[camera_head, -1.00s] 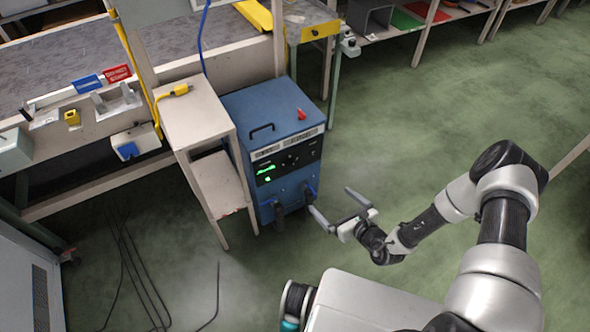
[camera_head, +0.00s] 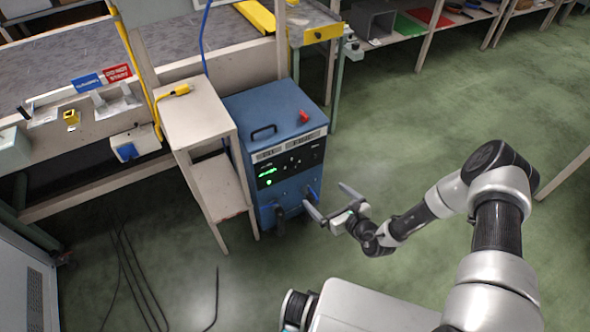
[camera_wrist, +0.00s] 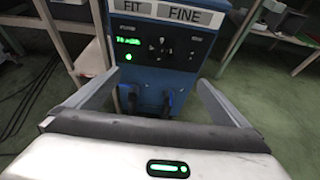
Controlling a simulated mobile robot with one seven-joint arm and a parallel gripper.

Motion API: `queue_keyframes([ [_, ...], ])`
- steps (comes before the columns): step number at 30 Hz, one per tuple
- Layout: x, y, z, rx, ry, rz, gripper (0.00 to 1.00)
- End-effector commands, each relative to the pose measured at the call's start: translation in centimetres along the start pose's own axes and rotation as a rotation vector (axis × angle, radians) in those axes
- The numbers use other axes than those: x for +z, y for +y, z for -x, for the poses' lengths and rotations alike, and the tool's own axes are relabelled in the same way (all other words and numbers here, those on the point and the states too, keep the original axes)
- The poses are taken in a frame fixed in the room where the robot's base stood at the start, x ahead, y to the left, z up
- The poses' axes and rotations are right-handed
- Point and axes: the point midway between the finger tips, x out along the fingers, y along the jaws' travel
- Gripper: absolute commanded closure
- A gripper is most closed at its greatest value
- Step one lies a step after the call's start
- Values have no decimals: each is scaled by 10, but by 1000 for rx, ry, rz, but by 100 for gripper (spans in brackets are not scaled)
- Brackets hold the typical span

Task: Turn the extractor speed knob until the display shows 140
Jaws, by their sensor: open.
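The extractor is a blue cabinet (camera_head: 268,118) with a black control panel (camera_head: 290,164) on its front. The wrist view shows this panel (camera_wrist: 178,49) below labels reading FIT and FINE. A green lit display (camera_wrist: 129,42) is at the panel's left, with a green light under it; its digits are too small to read. Small dark knobs (camera_wrist: 165,42) are in the panel's middle; which one sets the speed cannot be told. My gripper (camera_head: 328,202) is open and empty, in front of the cabinet's lower right and apart from it. Its fingers (camera_wrist: 150,92) frame the cabinet front.
Two dark hose fittings (camera_head: 279,218) stick out low on the cabinet front. A beige stand (camera_head: 195,115) is close on the cabinet's left. A red part (camera_head: 304,116) lies on top. Cables (camera_head: 135,280) lie on the floor at left. The green floor at right is clear.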

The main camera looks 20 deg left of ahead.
Motion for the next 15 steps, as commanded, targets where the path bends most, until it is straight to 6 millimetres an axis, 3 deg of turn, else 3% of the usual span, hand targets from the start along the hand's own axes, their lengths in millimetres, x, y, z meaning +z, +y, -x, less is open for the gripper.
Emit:
queue_keyframes([
  [5, 3, 0, 14, 0, 3, -1, 0],
  [15, 4, 0, 78, -1, 2, -3, 0],
])
